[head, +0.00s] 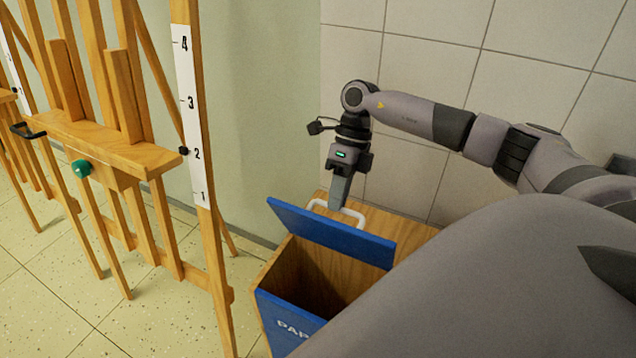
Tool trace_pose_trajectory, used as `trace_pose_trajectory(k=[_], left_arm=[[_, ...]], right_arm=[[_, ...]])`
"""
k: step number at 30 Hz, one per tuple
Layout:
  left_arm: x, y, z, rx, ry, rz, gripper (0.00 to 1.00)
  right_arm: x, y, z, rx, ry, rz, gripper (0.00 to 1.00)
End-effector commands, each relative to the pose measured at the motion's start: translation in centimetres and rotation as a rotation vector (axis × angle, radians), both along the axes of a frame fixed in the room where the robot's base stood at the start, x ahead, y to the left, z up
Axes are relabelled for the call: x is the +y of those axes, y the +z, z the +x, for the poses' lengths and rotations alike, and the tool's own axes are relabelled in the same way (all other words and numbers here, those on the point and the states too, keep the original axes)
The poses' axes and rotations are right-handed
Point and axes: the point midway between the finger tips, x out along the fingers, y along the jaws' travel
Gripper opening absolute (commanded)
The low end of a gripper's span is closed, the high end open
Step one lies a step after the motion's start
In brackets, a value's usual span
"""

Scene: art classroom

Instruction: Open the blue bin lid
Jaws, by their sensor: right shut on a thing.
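The blue bin lid (330,236) is raised and tilted up at the back of a wooden bin (284,277). The bin's dark inside shows below the lid. Its front has a blue panel (284,316) with white letters, partly hidden by my own body. A white handle (352,215) sits at the lid's far side. My right gripper (338,204) comes down from above and is shut on the white handle. The exact contact of the fingers is small in the picture. My left gripper is not in view.
A wooden easel (140,160) with a numbered white strip (190,110) stands left of the bin. A tiled wall (430,80) is close behind my right arm. A wooden surface (402,228) lies beside the lid. Tiled floor (50,290) is open at lower left.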

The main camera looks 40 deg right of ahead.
Motion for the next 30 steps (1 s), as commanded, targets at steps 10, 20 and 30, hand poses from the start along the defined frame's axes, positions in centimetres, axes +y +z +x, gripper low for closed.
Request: trace_pose_trajectory(k=[10,20,30], left_arm=[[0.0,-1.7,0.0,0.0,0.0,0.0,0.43],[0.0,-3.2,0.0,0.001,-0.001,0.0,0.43],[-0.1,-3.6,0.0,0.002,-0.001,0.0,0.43]], right_arm=[[-4.9,-2.0,0.9,0.007,-0.002,-0.014,0.0],[-7.7,-2.9,2.0,0.011,0.006,-0.011,0.0],[-8.9,-3.3,2.4,0.008,0.003,-0.015,0.0]])
